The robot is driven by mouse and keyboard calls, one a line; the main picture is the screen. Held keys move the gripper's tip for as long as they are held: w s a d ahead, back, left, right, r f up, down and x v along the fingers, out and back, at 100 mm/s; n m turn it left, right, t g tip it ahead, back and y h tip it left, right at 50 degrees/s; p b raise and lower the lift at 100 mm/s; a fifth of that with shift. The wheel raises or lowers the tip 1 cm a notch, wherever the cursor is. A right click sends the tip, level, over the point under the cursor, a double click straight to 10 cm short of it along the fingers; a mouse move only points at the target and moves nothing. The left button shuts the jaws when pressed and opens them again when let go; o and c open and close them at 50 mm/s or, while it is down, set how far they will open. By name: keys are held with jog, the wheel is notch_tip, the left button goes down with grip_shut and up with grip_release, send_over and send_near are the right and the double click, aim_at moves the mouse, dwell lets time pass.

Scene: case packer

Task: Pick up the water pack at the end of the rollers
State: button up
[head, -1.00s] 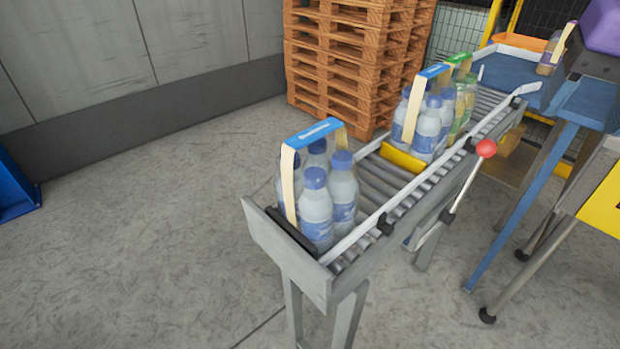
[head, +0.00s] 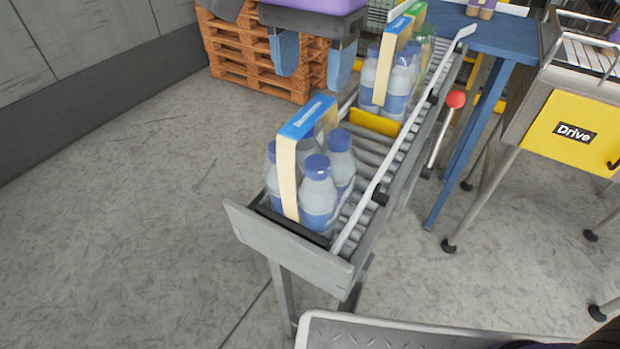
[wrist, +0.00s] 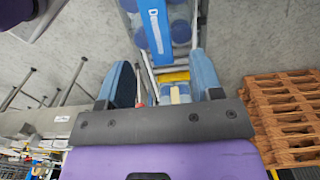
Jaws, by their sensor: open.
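The water pack (head: 318,198) stands upright at the near end of the rollers (head: 368,165), against the end stop. Its bottles have blue caps, and a cream carrier strap with a blue top arches over them. My gripper (head: 312,72) is open and empty, fingers pointing down, above and behind this pack in the head view. In the wrist view, the open fingers (wrist: 160,62) show with part of a pack and its blue strap (wrist: 156,30) beyond them at the top. The gripper is apart from the pack.
A second water pack (head: 392,78) and a green-labelled pack stand farther up the rollers behind a yellow stop bar (head: 377,123). A white side rail (head: 385,165) runs along the right. A red-knobbed lever (head: 455,99) stands beside it. Pallets (head: 250,60) are stacked behind. Left floor is clear.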

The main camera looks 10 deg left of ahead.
aim_at(311, 110)
jog(key=shift+s+f, duration=0.1)
jog(key=shift+f, duration=3.15)
jog(key=shift+c, duration=0.4)
grip_shut()
